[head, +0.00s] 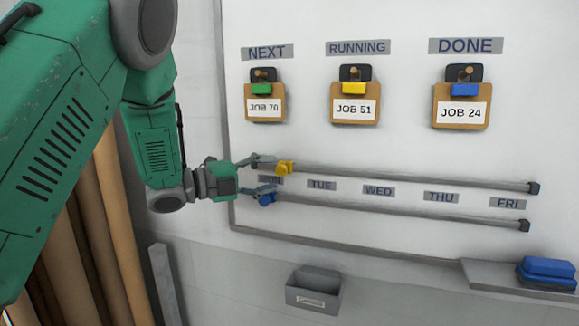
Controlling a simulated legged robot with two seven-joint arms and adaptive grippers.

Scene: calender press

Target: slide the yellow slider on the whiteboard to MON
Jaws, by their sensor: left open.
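The yellow slider (285,168) sits on the upper rail (410,178) of the whiteboard (400,222), near the rail's left end. It is above and slightly right of the MON label (271,180), which my gripper partly covers, and left of the TUE label (321,185). My left gripper (273,175) is open at the left end of the rails. Its upper finger is close to the left side of the yellow slider; I cannot tell whether they touch. My right gripper is not in view.
WED (379,191), THU (441,197) and FRI (507,203) labels run rightward between the rails. Job tags hang above, JOB 51 (355,109) among them. A grey bin (313,291) is below, and a blue eraser (547,270) lies on the ledge. Brown rolls (120,220) stand left.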

